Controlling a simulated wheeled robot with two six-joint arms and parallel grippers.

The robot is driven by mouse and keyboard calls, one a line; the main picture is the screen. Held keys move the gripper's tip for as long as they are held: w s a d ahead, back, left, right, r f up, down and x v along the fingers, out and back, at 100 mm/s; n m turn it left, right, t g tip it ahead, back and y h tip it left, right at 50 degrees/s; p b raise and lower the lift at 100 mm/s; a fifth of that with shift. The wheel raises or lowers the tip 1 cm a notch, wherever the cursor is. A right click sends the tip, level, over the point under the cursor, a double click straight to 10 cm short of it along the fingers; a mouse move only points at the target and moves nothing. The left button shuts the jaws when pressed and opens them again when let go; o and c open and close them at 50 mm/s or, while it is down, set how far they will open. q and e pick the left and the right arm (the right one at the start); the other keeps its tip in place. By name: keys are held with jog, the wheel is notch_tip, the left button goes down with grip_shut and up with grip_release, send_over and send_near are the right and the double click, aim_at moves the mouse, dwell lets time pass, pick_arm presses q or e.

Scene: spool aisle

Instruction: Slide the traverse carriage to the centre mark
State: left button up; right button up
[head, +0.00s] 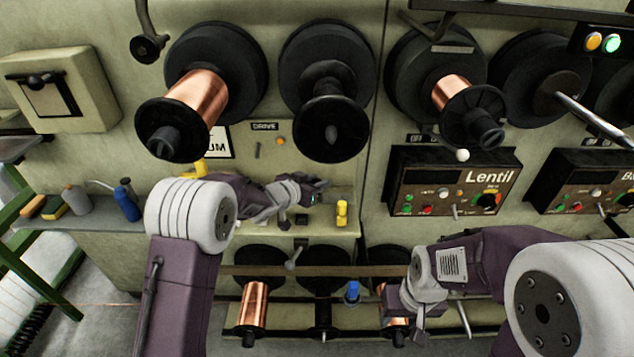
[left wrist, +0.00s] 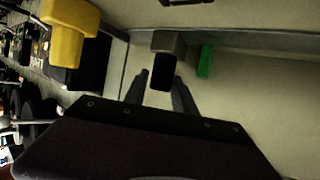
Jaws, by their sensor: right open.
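In the left wrist view, a grey block with a black front (left wrist: 163,68), which looks like the traverse carriage, stands against a pale panel. A small green mark (left wrist: 206,60) is just to its right, apart from it. My left gripper (left wrist: 160,86) is open, its two dark fingers pointing at the block, with the black front between or just beyond the tips; contact cannot be told. In the head view my left gripper (head: 318,189) is over the ledge and hides most of the carriage area. My right gripper (head: 405,318) is open and empty, low in front of the lower spools.
A yellow block (left wrist: 70,38) is at the left wrist view's upper left. In the head view a small yellow piece (head: 342,212) stands right of my left gripper. A bar (head: 340,271) runs below the ledge. Large spools (head: 330,110) and the Lentil control box (head: 455,185) project from the machine.

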pick_arm(q)
grip_shut()
dwell(1.2)
